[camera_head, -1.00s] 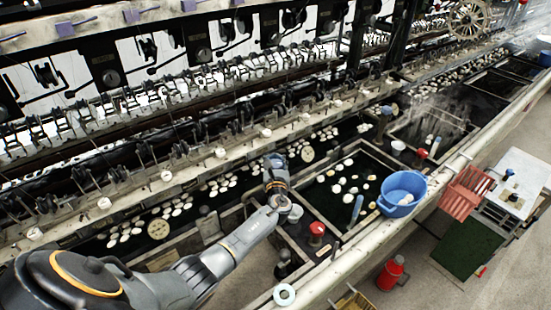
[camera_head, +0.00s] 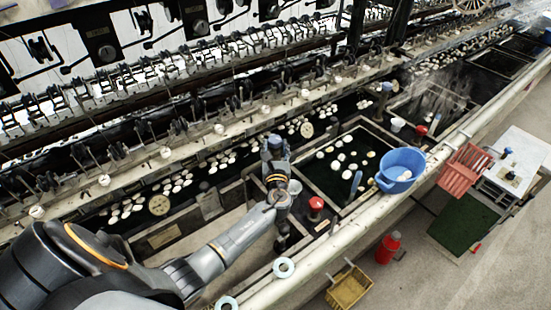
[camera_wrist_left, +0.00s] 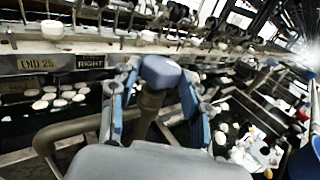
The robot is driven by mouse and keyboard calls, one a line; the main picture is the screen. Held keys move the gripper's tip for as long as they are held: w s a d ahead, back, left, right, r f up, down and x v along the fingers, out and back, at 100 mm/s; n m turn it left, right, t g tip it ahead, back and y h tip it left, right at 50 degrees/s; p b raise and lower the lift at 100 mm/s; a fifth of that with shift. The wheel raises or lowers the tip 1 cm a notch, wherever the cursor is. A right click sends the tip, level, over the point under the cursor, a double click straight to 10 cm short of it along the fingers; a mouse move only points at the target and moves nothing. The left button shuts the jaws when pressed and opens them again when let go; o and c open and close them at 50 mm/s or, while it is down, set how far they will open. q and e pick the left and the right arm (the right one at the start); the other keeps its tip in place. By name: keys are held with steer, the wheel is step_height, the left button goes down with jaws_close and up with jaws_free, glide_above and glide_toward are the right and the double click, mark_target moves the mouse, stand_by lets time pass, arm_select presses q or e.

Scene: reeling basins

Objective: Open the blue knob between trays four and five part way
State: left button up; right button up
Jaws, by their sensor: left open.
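A faded blue knob (camera_wrist_left: 160,72) stands on a brownish stem in the left wrist view. My left gripper (camera_wrist_left: 155,95) is open, with one blue-padded finger on each side of the stem, just below the knob; I cannot tell whether either finger touches. In the head view my left gripper (camera_head: 274,145) is over the divider between two basin trays, and it mostly hides this knob. A tray with cocoons (camera_head: 364,125) lies to its right. My right gripper is not in view.
A red knob (camera_head: 316,203) stands close by on the near ledge. A blue basin (camera_head: 402,160) sits on the rim to the right. A curved pipe (camera_wrist_left: 75,127) runs at left in the wrist view. Reeling machinery lines the back.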

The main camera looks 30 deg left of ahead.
arm_select(q)
steer(key=v, duration=0.5)
steer(key=shift+s+d, duration=0.2)
steer(key=shift+s, duration=0.15)
stand_by(1.5)
